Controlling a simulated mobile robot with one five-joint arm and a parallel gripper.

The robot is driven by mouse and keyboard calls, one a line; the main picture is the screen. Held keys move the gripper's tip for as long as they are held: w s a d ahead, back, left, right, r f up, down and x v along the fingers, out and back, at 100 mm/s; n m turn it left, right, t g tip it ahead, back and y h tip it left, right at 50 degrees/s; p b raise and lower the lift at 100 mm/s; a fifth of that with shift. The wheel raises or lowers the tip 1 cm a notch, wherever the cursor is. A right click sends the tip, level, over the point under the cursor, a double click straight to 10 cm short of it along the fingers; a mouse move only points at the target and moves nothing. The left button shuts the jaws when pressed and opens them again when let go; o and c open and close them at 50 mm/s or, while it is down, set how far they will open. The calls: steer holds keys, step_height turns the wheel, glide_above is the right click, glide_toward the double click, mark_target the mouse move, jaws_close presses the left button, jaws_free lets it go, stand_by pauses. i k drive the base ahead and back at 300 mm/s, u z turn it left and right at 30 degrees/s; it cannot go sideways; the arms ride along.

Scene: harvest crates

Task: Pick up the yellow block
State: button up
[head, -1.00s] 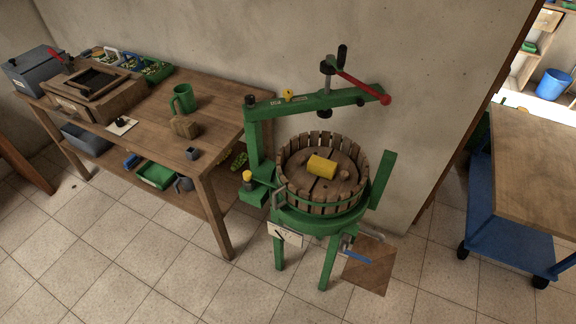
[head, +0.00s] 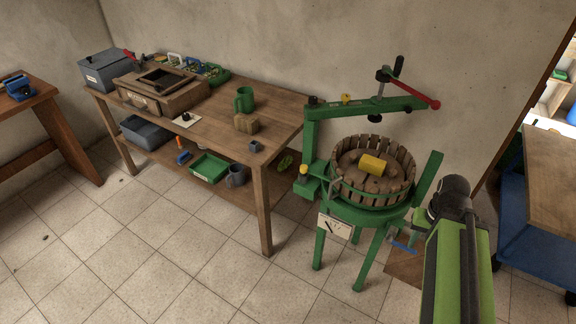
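The yellow block (head: 373,164) lies on the round wooden pressing plate inside the slatted wooden basket (head: 347,187) of a green press (head: 368,214). The basket's slats stand around it, and the press's green beam and screw are above and behind it. My arm, green and black, rises at the lower right, in front of and to the right of the press. My gripper cannot be made out in this view, and nothing is seen touching the block.
A wooden workbench (head: 215,125) left of the press carries a green mug (head: 244,100), a small wooden block (head: 247,124) and a wooden box (head: 160,94). A blue cart (head: 536,235) with a wooden top stands at the right. The tiled floor (head: 150,240) in front is clear.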

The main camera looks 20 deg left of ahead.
mark_target(376, 167)
steer(key=u, duration=1.5)
steer(key=i, duration=1.45)
